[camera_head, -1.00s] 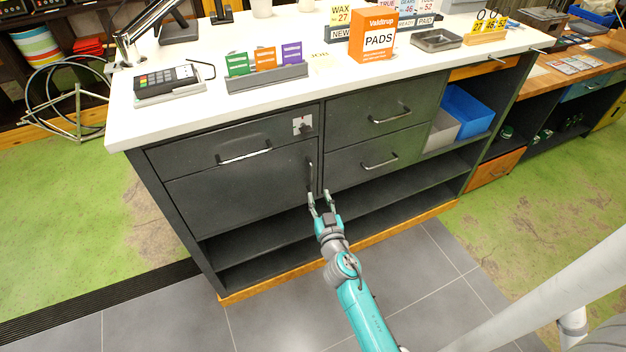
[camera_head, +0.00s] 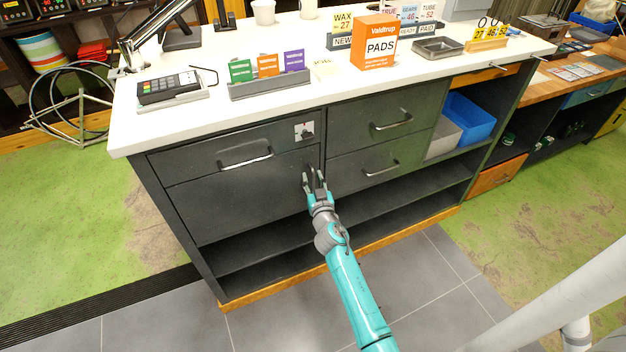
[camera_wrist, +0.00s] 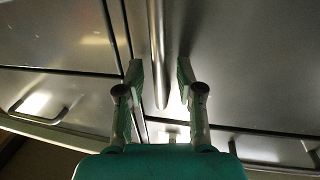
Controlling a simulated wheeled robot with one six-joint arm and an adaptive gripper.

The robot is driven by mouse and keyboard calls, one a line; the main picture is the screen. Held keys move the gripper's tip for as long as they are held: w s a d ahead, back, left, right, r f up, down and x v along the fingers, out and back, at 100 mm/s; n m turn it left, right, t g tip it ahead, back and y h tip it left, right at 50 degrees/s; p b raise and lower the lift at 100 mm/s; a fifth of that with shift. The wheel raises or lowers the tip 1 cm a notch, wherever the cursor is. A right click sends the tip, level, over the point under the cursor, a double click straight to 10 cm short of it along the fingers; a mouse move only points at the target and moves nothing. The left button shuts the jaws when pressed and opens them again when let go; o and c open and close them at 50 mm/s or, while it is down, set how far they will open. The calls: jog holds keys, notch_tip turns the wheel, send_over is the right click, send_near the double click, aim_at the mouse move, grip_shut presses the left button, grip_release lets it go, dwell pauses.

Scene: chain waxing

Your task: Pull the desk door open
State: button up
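The desk door (camera_head: 240,198) is the dark grey panel at the lower left of the desk, below a drawer. It looks shut, its face flush with the desk front. Its upright bar handle (camera_wrist: 157,55) is near the door's right edge in the head view. My gripper (camera_head: 313,176) is in front of this handle and largely hides it there. In the wrist view my gripper (camera_wrist: 160,76) is open, with one finger on each side of the bar and gaps between. I cannot tell how deep the bar sits between the fingers.
A drawer with a handle (camera_head: 246,160) is above the door, and a lock plate (camera_head: 304,130) is at its right. Two drawers with handles (camera_head: 392,122) are to the right. An open shelf (camera_head: 290,240) runs below. Grey floor (camera_head: 170,325) in front is clear.

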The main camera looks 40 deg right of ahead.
grip_shut()
dwell(0.3)
